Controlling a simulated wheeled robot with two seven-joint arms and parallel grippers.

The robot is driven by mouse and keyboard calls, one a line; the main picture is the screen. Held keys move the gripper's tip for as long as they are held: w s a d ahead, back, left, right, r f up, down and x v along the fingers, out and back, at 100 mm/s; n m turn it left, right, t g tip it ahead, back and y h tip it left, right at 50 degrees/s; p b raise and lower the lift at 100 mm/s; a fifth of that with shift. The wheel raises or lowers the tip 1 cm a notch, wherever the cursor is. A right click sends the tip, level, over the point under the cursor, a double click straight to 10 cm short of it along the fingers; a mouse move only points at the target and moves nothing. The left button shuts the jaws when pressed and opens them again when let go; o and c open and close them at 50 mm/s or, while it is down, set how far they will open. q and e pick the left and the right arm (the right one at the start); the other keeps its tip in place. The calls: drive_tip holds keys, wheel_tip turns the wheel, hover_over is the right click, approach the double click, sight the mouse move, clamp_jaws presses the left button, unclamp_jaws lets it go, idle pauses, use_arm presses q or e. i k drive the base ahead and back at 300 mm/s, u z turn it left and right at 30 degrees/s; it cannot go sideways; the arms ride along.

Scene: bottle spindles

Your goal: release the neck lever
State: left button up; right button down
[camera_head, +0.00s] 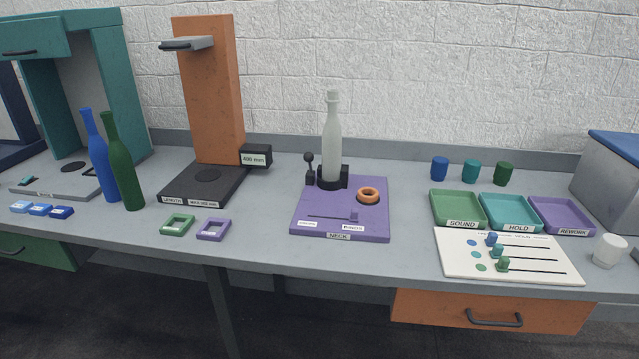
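The neck station is a purple board (375,220) labelled NECK, in the middle of the table. A black lever with a round knob (309,160) stands upright at its back left. A pale, whitish bottle (332,140) stands upright in a black holder (324,184) right beside the lever. An orange ring (369,194) lies on the board to the right of the bottle. A small purple slider (353,216) sits at the right end of a slot near the front. I cannot tell whether the holder is clamped on the bottle. Neither gripper is in view.
A blue bottle (97,155) and a green bottle (123,160) stand at left, beside the orange LENGTH gauge (210,90). At right are SOUND (461,224), HOLD (517,228) and REWORK (573,232) trays, a white slider panel (460,268) and a white cup (608,250).

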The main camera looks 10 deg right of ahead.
sight(309, 157)
drive_tip(key=z, duration=0.2)
drive_tip(key=k, duration=0.1)
drive_tip(key=u, duration=0.9)
drive_tip(key=i, duration=0.95)
drive_tip(key=z, duration=0.15)
